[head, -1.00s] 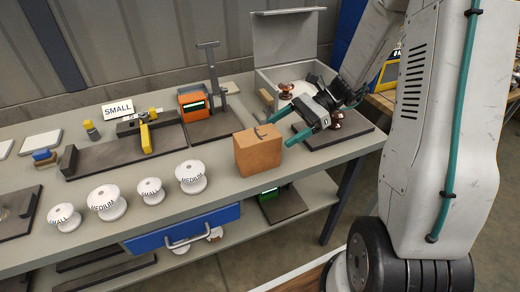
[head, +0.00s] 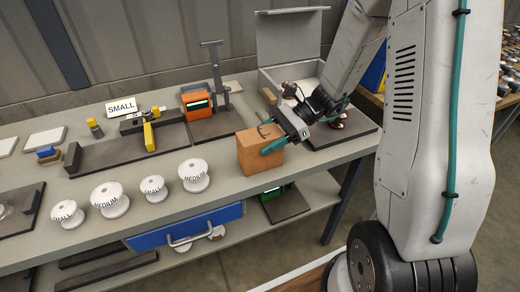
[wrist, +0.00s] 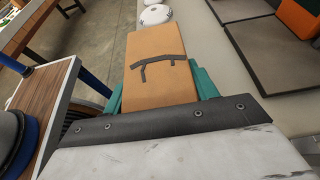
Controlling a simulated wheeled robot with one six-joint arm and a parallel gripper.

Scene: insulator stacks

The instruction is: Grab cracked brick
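The cracked brick (head: 261,154) is an orange-brown block with a dark crack-like mark on top. It stands upright near the front edge of the workbench. In the wrist view the brick (wrist: 158,68) fills the middle, its mark facing up. My gripper (head: 268,140) has come in from the right and straddles the brick's near end. In the wrist view the teal fingers of my gripper (wrist: 160,92) lie on both sides, very close to its faces. Firm contact is not clear. The far finger is mostly hidden in the head view.
White labelled insulators (head: 194,176) stand in a row left of the brick. A dark fixture with an orange device (head: 197,100) is behind it. An open grey box (head: 290,50) and a dark plate (head: 352,134) lie behind and beside my arm. Bench around the brick is clear.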

